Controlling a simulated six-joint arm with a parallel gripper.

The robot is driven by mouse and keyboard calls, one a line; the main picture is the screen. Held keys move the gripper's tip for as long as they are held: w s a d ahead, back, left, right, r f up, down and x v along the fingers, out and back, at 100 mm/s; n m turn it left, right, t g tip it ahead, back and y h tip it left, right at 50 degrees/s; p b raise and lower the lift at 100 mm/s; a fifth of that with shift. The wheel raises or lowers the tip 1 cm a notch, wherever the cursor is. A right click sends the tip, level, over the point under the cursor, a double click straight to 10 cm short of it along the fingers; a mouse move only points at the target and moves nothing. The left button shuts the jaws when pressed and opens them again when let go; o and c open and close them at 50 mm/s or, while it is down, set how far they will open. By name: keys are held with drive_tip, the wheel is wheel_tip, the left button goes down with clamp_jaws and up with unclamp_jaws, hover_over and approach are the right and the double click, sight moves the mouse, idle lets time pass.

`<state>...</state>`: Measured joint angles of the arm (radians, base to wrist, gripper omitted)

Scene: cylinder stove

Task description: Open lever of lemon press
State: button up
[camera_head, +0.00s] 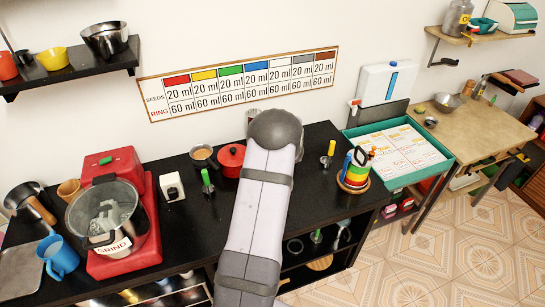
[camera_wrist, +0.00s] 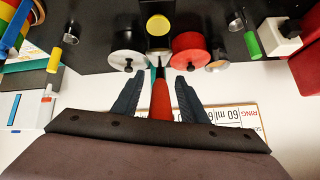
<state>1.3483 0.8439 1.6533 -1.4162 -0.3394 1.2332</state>
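In the wrist view, what looks like the lemon press (camera_wrist: 158,28) is a metal body with a yellow round part, standing between two pots. A red handle with a teal tip, apparently its lever (camera_wrist: 160,98), points toward the camera. My gripper (camera_wrist: 157,76) is open, its two dark fingers on either side of the red handle, with gaps visible on both sides. In the head view my arm hides the gripper and most of the press; a grey metal part (camera_head: 251,117) shows behind the arm, possibly the press.
A red pot (camera_head: 230,160) and a white pot (camera_wrist: 127,46) flank the press. The black counter (camera_head: 190,230) also bears a red grinder (camera_head: 118,215), a white box (camera_head: 172,186), a green-handled tool (camera_head: 207,181) and a ring stack (camera_head: 355,172). The wall with a measuring chart (camera_head: 240,82) is close behind.

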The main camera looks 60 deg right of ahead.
drive_tip(key=shift+v, duration=3.7)
